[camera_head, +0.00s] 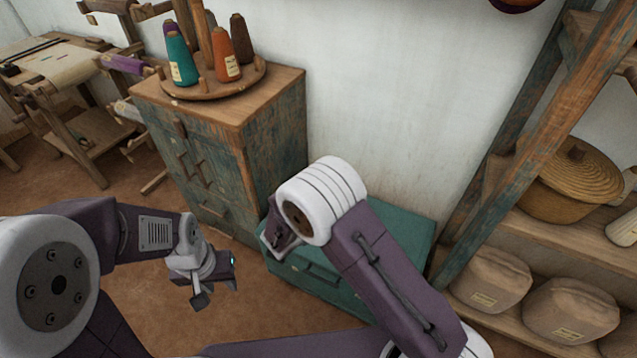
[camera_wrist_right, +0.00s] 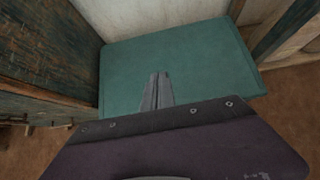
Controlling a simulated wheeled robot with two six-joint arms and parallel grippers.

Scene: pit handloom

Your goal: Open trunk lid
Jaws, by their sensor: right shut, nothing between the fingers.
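The teal trunk (camera_head: 408,224) stands on the floor against the wall, right of the drawer cabinet. Its lid looks shut and flat; my right arm hides much of it in the head view. In the right wrist view the teal lid (camera_wrist_right: 205,62) fills the middle. My right gripper (camera_wrist_right: 159,78) is shut and empty, its fingers pointing over the lid; I cannot tell whether they touch it. In the head view the right fingers are mostly hidden behind my arm. My left gripper (camera_head: 218,293) hangs over the floor left of the trunk, its fingers apart and empty.
The worn drawer cabinet (camera_head: 258,130) stands close on the trunk's left, with several thread cones on a round rack (camera_head: 215,85). A wooden shelf (camera_head: 530,265) with sacks and a basket (camera_head: 570,185) is close on the right. A loom (camera_head: 75,75) stands far left. Bare floor lies in front.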

